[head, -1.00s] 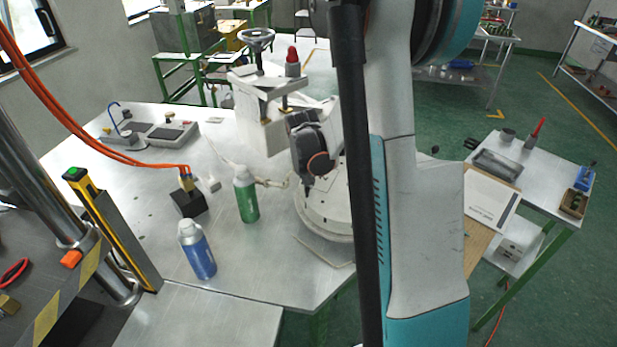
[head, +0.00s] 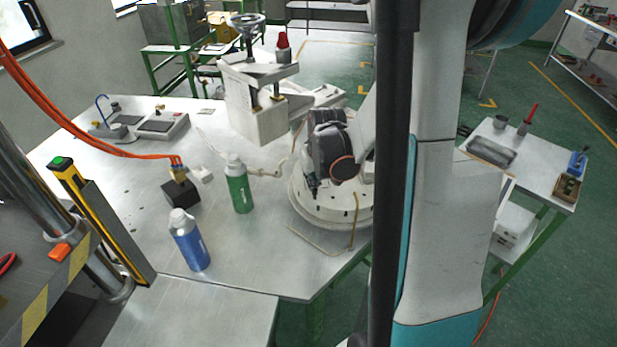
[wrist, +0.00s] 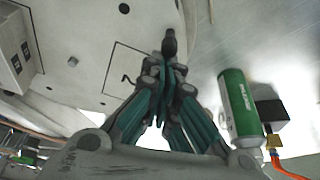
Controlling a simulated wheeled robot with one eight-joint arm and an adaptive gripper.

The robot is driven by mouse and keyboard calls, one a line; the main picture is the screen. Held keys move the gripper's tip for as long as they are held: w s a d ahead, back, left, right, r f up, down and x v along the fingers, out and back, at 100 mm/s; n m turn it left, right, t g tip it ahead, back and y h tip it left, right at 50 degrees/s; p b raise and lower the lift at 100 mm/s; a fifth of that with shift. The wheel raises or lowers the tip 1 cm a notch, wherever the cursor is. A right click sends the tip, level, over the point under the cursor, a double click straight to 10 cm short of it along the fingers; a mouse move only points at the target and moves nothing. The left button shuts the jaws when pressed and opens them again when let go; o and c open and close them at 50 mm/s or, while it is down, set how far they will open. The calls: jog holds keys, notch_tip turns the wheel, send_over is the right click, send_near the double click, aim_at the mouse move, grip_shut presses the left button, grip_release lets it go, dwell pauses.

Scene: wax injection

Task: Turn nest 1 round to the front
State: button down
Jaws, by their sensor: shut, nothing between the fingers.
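The round pale turntable (head: 305,210) sits on the metal bench, partly hidden behind my gripper and arm. My gripper (head: 314,194) is over its near left part, pointing down, fingers together. In the wrist view the closed fingertips (wrist: 168,66) are beside a short dark peg (wrist: 169,42) near the rim; I cannot tell whether they touch. The wrist view also shows the turntable's face (wrist: 80,85) with a thin square outline and dark holes. A white block with small panels (wrist: 14,55) stands on it at the left. I cannot read any nest number.
A green bottle (head: 239,188) stands close left of the turntable, a blue bottle (head: 189,240) nearer the front. The press with a handwheel (head: 262,115) stands behind. A black block with a hose fitting (head: 181,193) is left. A thin bent rod (head: 312,246) shows at the front edge.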

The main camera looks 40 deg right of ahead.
aim_at(328, 198)
jog(key=shift+s+d+n+y+b, duration=0.2)
jog(key=shift+s+n, duration=0.55)
jog(key=shift+s, duration=0.2)
jog(key=shift+s+d+n+y+b, duration=0.15)
jog(key=shift+s+n+y+b, duration=0.05)
jog(key=shift+s+n, duration=0.65)
jog(key=shift+s+d, duration=0.35)
jog(key=shift+s, duration=0.35)
jog(key=shift+s+d, duration=0.3)
jog(key=shift+s, duration=0.5)
jog(key=w, duration=0.4)
jog(key=shift+a+r+b, duration=0.25)
jog(key=shift+r+b, duration=0.1)
jog(key=shift+r, duration=0.05)
jog(key=p+v, duration=0.2)
jog(key=v, duration=0.7)
jog(key=shift+s+d+p, duration=0.2)
jog(key=shift+d+p, duration=0.15)
jog(key=shift+d, duration=0.05)
